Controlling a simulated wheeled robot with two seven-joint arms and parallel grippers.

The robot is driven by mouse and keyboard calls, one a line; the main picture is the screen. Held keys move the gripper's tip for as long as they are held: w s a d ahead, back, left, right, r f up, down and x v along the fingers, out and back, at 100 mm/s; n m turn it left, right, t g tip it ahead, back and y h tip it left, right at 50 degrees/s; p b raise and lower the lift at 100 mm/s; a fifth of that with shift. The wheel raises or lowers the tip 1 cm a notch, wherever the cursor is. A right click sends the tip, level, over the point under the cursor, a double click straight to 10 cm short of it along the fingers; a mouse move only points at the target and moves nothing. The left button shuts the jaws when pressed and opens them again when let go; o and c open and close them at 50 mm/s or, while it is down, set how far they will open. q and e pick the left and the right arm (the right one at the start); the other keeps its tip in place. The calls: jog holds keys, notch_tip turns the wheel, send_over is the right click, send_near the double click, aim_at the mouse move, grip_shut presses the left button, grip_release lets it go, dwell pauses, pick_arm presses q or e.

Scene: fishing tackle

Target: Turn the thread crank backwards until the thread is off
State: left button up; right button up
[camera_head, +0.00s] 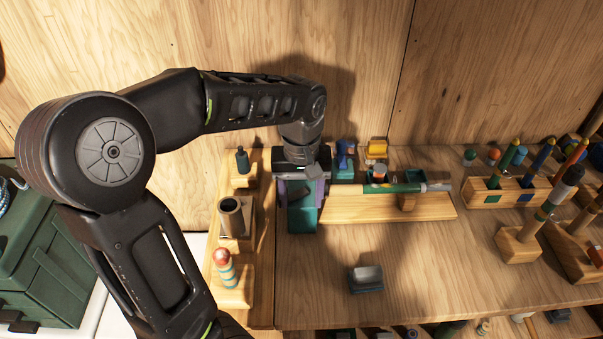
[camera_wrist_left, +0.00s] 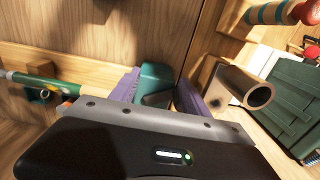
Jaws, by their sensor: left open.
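My left gripper (camera_head: 301,192) reaches down at the left end of a wooden stand (camera_head: 350,209). Its two purple fingers are open around or just above a teal block-like part (camera_head: 302,218); I cannot tell if they touch it. In the left wrist view the teal part (camera_wrist_left: 156,78) shows between the spread fingers (camera_wrist_left: 155,95). A green rod (camera_head: 392,188) lies along the stand, its left end close to the gripper. The crank and the thread cannot be made out; the gripper may hide them. My right gripper is not in view.
Left of the gripper are a dark bottle (camera_head: 242,161), a metal tube (camera_head: 231,217) and a striped float (camera_head: 224,268) on wooden blocks. A grey holder (camera_head: 366,279) sits in front, with bare table around it. A rack of floats (camera_head: 506,192) stands right.

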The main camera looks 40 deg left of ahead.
pick_arm(q)
notch_tip(320, 180, up, 6)
jog(key=p, duration=0.3)
jog(key=shift+f+p, duration=0.25)
jog(key=shift+p, duration=0.05)
